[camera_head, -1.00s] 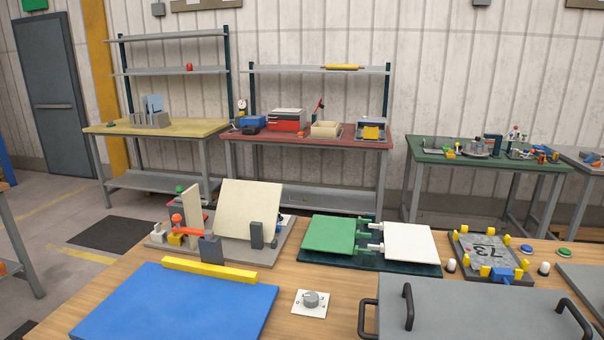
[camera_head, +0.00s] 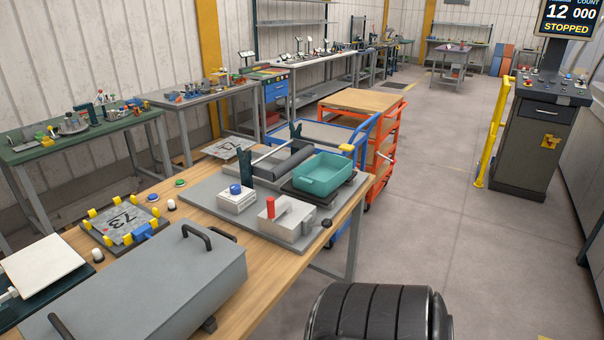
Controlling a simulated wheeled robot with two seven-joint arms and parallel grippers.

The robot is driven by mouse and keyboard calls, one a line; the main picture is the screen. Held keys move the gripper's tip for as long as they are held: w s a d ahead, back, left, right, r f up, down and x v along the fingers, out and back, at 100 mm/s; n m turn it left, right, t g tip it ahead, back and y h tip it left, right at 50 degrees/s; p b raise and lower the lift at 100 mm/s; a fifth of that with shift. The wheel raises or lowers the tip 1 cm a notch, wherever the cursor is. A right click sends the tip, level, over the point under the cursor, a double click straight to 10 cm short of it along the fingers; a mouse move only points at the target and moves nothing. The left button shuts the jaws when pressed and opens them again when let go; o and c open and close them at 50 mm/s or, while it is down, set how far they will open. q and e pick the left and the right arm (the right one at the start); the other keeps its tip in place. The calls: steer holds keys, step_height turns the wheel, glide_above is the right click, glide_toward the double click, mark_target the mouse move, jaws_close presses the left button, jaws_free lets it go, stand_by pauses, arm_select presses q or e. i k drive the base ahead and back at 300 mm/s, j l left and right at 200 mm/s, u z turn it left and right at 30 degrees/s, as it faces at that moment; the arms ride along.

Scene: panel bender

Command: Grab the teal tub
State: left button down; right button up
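The teal tub (camera_head: 322,175) is an open rectangular container near the far right end of the wooden workbench. It sits on a dark pad on a grey plate (camera_head: 206,197), close to a dark roller. Neither gripper can be made out in the head view. A black ribbed part of my own body (camera_head: 378,312) shows at the bottom, right of the bench.
A white box with a blue knob (camera_head: 236,197) and a grey block with a red handle (camera_head: 287,220) stand near the tub. A grey handled cover (camera_head: 150,285) lies nearer. Orange and blue carts (camera_head: 372,140) stand behind.

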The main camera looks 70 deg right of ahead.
mark_target(323, 172)
steer(key=z, duration=2.4)
steer(key=i+l+u, duration=0.1)
steer(key=i+l, duration=0.3)
steer(key=l, duration=0.15)
